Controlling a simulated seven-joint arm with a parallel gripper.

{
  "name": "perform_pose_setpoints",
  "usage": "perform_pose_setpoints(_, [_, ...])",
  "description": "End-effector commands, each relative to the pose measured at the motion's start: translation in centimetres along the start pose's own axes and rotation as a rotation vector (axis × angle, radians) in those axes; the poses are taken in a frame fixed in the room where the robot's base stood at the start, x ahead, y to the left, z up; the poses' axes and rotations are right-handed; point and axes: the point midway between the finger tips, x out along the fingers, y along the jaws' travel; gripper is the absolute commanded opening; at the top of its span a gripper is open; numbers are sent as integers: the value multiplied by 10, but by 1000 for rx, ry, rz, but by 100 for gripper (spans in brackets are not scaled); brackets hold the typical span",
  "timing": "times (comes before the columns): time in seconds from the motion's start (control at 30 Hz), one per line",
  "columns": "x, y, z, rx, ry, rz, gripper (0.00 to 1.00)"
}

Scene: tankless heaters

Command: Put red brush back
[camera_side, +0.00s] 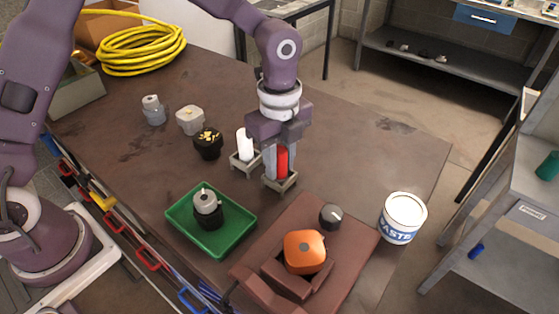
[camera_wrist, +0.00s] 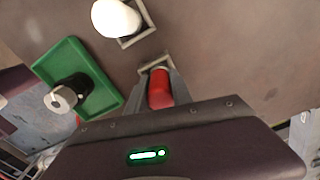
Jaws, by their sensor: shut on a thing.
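The red brush (camera_side: 283,160) is upright between the fingers of my gripper (camera_side: 278,162) in the side view. Its lower end is at a small square grey holder (camera_side: 281,182); I cannot tell whether it rests on the bottom. In the wrist view the red brush (camera_wrist: 160,88) shows between the fingers of my gripper (camera_wrist: 158,92), with the holder's rim (camera_wrist: 155,64) just beyond it. My gripper is shut on the brush. A white brush or cylinder (camera_side: 244,146) stands in a matching holder (camera_side: 243,164) beside it; it also shows in the wrist view (camera_wrist: 115,18).
A green tray (camera_side: 237,235) holds a black and grey part (camera_side: 207,208). A brown fixture (camera_side: 345,245) with an orange part (camera_side: 304,250) lies in front. A white paste tub (camera_side: 402,218) is at right. A black cup (camera_side: 207,144) stands left. The table's back right is clear.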

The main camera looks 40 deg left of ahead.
Motion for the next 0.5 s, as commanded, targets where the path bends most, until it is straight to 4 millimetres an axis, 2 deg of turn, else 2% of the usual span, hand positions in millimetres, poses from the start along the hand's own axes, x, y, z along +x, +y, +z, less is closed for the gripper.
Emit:
perform_pose_setpoints(0.13, [2,0,0,0,0,1,0])
perform_pose_setpoints(0.17, [3,0,0,0,0,1,31])
perform_pose_setpoints(0.27, [2,0,0,0,0,0,49])
perform_pose_setpoints(0.5, [2,0,0,0,0,0,49])
